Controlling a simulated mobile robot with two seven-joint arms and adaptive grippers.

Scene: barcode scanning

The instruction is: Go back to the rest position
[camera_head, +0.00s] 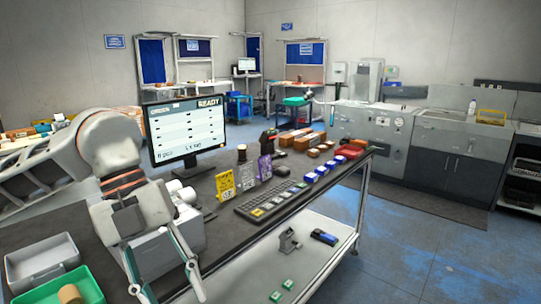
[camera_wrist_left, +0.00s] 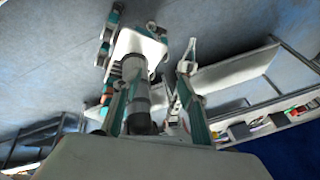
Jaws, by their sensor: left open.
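My left gripper (camera_head: 167,282) is open and empty in the head view. Its two fingers point down and toward the front, apart from each other, over the near left part of the dark table (camera_head: 225,235). The green bin (camera_head: 95,287) is just left of it. In the left wrist view the two teal fingers stand apart, with the floor and parts of my own body behind them. My right gripper shows in neither view.
A monitor (camera_head: 186,131) reading READY stands behind my left arm. A keyboard (camera_head: 270,201), a yellow card (camera_head: 225,186) and several small boxes stand to the right. A grey bin (camera_head: 42,260) is at the far left. Blue floor (camera_head: 420,240) is open at right.

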